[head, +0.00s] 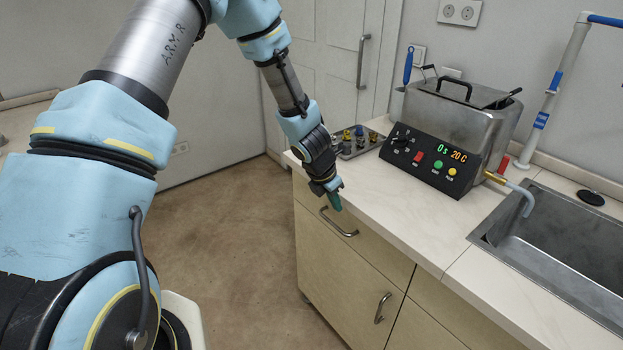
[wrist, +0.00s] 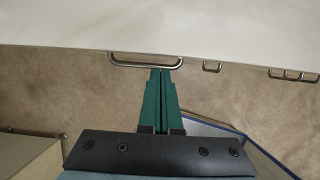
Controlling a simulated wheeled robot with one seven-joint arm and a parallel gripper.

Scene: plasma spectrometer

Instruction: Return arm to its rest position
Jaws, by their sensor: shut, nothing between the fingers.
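My arm (head: 285,85) reaches out from the left in the head view, bent, with its end hanging down by the near left corner of the counter. My gripper (head: 336,204) points downward, with green fingertips in front of the drawer front. In the wrist view my gripper (wrist: 161,75) shows two green fingers shut together with nothing between them. The fingertips appear close to a metal drawer handle (wrist: 145,62) in that view; I cannot tell whether they touch it.
The counter (head: 405,205) carries a metal bath with a control panel (head: 435,160) showing 0 s and 20 C, and a small tray of fittings (head: 358,142). A sink (head: 560,250) is at the right. Drawers (head: 345,265) lie below. The floor (head: 225,240) left of the cabinet is clear.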

